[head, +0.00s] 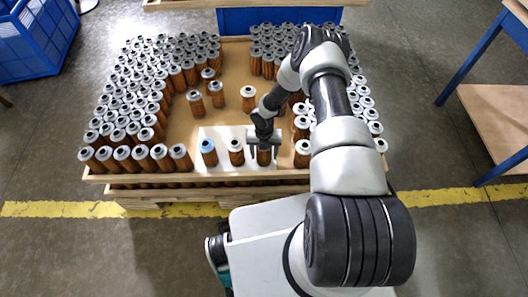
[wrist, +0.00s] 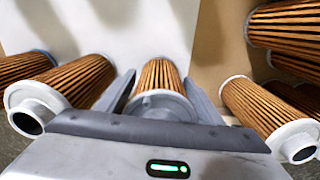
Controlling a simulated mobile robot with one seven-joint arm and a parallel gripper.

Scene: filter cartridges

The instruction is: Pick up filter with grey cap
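My gripper (head: 264,142) is low over the front middle of the crate, at a filter (head: 264,157) standing on the white sheet. In the wrist view this filter (wrist: 160,77) has orange-brown pleats and a pale grey cap, and stands between the two fingers of my gripper (wrist: 160,82). The fingers are apart with narrow gaps beside the pleats, so they look open around it. Its cap is partly hidden by my gripper body. To its left on the sheet stand another grey-capped filter (head: 236,151) and a blue-capped filter (head: 208,152).
A filter (head: 302,154) stands close on the right, also in the wrist view (wrist: 262,108). Dense rows of grey-capped filters (head: 130,110) fill the left and right of the wooden crate (head: 230,180). Bare board (head: 222,112) lies behind the sheet, with a few loose filters.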

